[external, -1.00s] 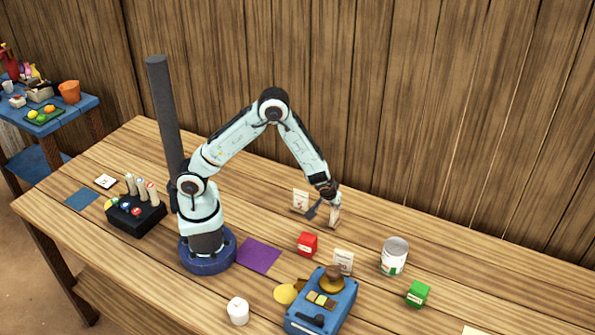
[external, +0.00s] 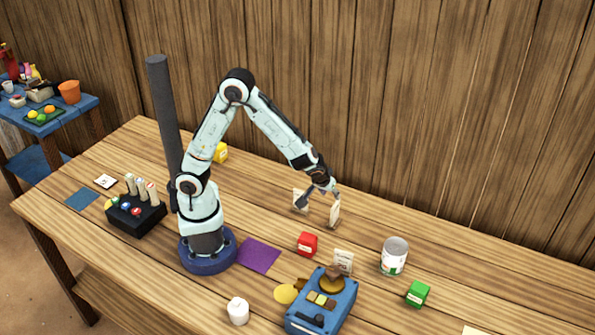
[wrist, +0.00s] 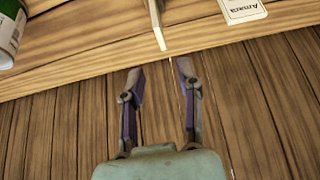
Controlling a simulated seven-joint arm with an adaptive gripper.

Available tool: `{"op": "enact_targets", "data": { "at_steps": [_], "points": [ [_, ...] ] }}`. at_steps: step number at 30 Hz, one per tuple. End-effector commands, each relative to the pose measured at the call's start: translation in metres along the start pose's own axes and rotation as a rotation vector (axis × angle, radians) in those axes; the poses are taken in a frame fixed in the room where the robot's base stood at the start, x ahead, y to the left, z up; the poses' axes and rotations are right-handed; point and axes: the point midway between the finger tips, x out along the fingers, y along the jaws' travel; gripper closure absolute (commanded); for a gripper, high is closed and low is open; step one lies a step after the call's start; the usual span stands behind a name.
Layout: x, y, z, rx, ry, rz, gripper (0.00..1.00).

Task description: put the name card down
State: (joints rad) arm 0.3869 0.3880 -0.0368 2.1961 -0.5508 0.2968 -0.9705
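A pale name card (external: 334,214) stands on the table near the back wall, below and just right of my gripper (external: 320,194). In the wrist view the card (wrist: 156,25) is seen nearly edge-on, ahead of the fingertips and apart from them. My gripper (wrist: 160,72) is open, with nothing between its two fingers. Another card (external: 299,199) stands to the left, partly covered by the gripper in the external view. In the wrist view a card reading "Amara" (wrist: 243,10) shows at the upper right.
A red cube (external: 307,244), a can (external: 394,256), a green cube (external: 418,294), another card (external: 343,261) and a blue device (external: 322,308) stand in front. A purple mat (external: 258,254) lies by my base. A yellow block (external: 220,152) sits behind my arm. The back right is clear.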

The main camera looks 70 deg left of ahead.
Motion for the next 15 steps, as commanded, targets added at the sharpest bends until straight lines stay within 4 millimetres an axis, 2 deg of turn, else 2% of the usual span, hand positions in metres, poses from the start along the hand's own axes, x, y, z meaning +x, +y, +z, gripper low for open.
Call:
{"op": "enact_targets", "data": {
  "at_steps": [4,7,11,15],
  "points": [
    [-0.017,-0.001,-0.001,0.002,-0.002,0.000,0.66],
    [-0.031,-0.017,-0.004,0.030,-0.040,-0.012,0.66],
    [-0.064,-0.065,-0.004,0.149,-0.167,-0.028,0.66],
    [-0.106,-0.127,0.016,0.352,-0.332,0.009,0.66]
  ]
}}
